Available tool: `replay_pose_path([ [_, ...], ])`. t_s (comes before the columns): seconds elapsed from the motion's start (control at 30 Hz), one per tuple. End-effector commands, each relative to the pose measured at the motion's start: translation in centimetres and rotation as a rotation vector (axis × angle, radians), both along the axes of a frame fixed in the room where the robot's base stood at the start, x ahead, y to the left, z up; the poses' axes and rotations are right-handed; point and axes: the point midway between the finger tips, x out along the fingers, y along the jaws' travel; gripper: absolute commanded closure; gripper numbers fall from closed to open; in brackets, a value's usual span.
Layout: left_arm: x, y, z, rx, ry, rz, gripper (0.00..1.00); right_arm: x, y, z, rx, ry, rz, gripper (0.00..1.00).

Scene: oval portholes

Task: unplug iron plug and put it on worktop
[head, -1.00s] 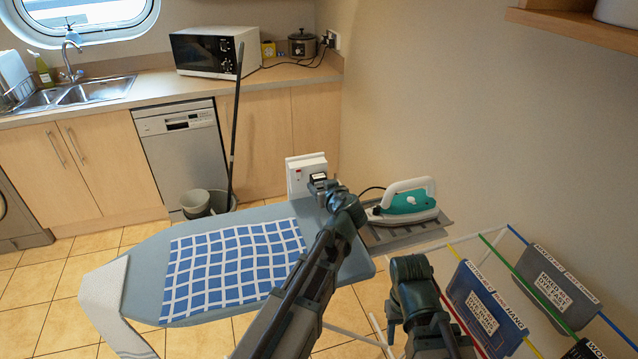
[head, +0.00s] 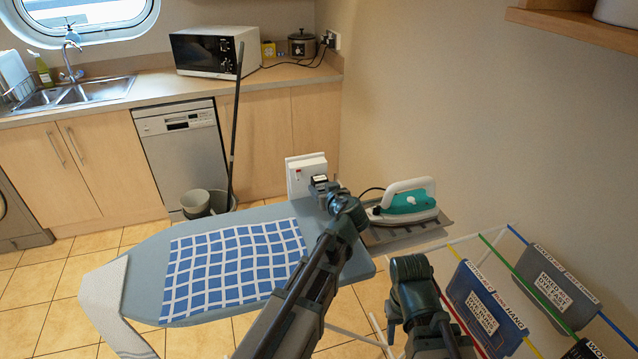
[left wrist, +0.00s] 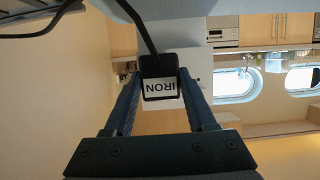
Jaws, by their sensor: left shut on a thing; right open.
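My left gripper (head: 319,184) is shut on the iron plug (left wrist: 160,78), a black plug with a white IRON label, seen between the blue fingers in the left wrist view. A black cord leaves the plug. The white socket box (head: 306,172) with a red switch stands at the far edge of the ironing board, right by the plug. I cannot tell whether the plug's pins are in it. The teal and white iron (head: 404,202) rests on the grey rest at the board's right end. My right arm shows at lower right, but its fingers are not visible.
The worktop (head: 285,74) runs along the back wall, with a microwave (head: 213,52), a yellow box and a slow cooker (head: 302,44). A mop in a bucket (head: 197,203) stands before the dishwasher. A drying rack with hanging cloths (head: 485,300) is at right.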

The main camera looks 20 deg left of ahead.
Motion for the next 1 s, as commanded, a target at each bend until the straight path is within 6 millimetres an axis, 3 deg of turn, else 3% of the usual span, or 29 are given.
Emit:
replay_pose_path([
  [1.0, -1.4, -1.0, 0.0, 0.001, -0.001, 0.000, 1.00, 0.0, 0.0, 0.0, 0.000, 0.000, 0.000, 0.50],
])
